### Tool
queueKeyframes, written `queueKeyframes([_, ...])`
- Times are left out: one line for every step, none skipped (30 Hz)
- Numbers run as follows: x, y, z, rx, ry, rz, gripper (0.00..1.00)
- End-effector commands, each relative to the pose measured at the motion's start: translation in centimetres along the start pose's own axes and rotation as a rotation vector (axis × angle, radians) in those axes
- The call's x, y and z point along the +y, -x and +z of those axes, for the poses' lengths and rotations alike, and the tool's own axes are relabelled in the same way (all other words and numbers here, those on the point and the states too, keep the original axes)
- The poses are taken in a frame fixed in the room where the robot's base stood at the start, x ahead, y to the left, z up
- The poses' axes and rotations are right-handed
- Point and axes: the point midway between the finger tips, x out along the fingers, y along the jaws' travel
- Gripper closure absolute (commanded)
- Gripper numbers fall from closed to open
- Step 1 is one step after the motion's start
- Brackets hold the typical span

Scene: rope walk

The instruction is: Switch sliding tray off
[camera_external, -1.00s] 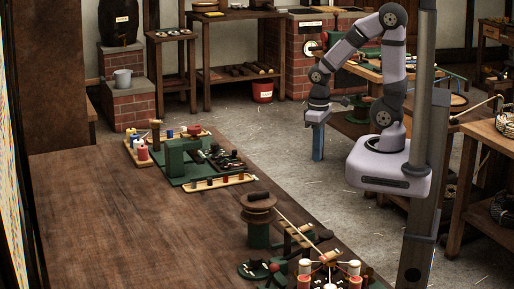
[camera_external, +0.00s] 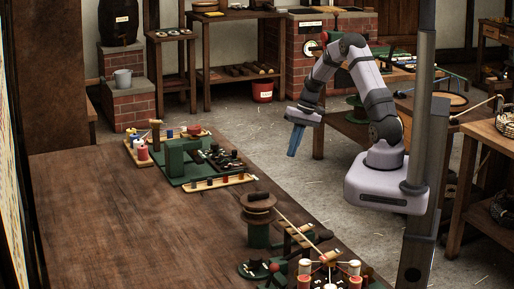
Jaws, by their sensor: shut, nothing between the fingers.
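My gripper (camera_external: 295,141) has blue fingers that point down and slightly left. It is shut and empty, in the air to the right of the long wooden table. A green device (camera_external: 183,163) with a raised block stands on the table's far end. Beside it lies a dark panel with small black parts (camera_external: 222,158), and in front of it a shallow light-wood tray (camera_external: 218,182) holds small coloured pieces. A second green machine with a round brown top (camera_external: 258,207) stands at the near right. I cannot tell which part is the sliding tray or its switch.
The wooden table top (camera_external: 120,215) is bare on its left and middle. A red bucket (camera_external: 262,91) stands on the floor behind. The air between my gripper and the table is clear.

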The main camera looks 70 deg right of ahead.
Motion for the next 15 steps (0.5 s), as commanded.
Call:
queueKeyframes([-1.6,1.0,-2.2,0.039,0.042,-0.042,1.0])
queueKeyframes([-2.6,1.8,-3.4,0.064,0.073,-0.069,1.0])
queueKeyframes([-4.1,3.1,-5.0,0.103,0.122,-0.106,1.0])
queueKeyframes([-5.2,4.2,-6.0,0.131,0.162,-0.135,1.0])
queueKeyframes([-6.3,5.2,-6.9,0.157,0.207,-0.162,1.0])
queueKeyframes([-7.5,6.1,-7.6,0.18,0.262,-0.192,1.0])
queueKeyframes([-8.2,6.6,-7.9,0.194,0.3,-0.211,1.0])
queueKeyframes([-8.8,7.0,-8.0,0.202,0.338,-0.227,1.0])
queueKeyframes([-9.3,7.2,-8.0,0.207,0.381,-0.244,1.0])
queueKeyframes([-9.6,7.2,-7.7,0.206,0.411,-0.255,1.0])
queueKeyframes([-9.8,7.2,-7.5,0.206,0.441,-0.262,1.0])
queueKeyframes([-10.0,7.2,-7.4,0.207,0.478,-0.267,1.0])
queueKeyframes([-10.1,7.3,-7.3,0.207,0.505,-0.269,1.0])
queueKeyframes([-10.1,7.3,-7.2,0.207,0.531,-0.269,1.0])
queueKeyframes([-10.1,7.2,-7.0,0.207,0.561,-0.268,1.0])
